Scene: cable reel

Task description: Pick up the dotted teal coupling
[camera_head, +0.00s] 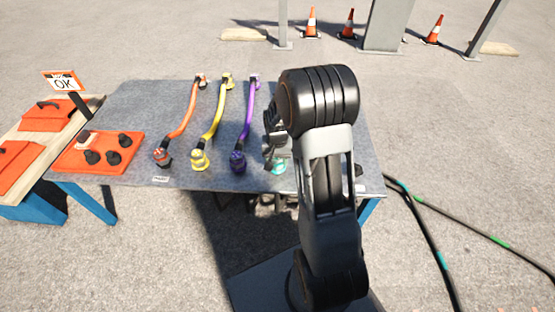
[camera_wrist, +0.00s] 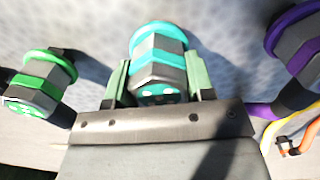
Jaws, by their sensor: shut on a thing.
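The teal coupling (camera_wrist: 158,48) is a grey faceted body with teal bands and light dots on its near face. In the wrist view it sits between the two pale green fingers of my gripper (camera_wrist: 158,80), which are shut on it. It appears to be at the grey mat; I cannot tell whether it is lifted. In the head view a bit of the teal coupling (camera_head: 278,166) shows beside my arm, which hides most of it and my gripper's fingertips.
A green dotted coupling (camera_wrist: 35,85) lies close on the left in the wrist view, and a purple coupling (camera_wrist: 298,45) on the right. On the mat (camera_head: 140,110) lie orange (camera_head: 184,120), yellow (camera_head: 214,120) and purple (camera_head: 247,115) cables. An orange plate (camera_head: 75,160) with black knobs is at left.

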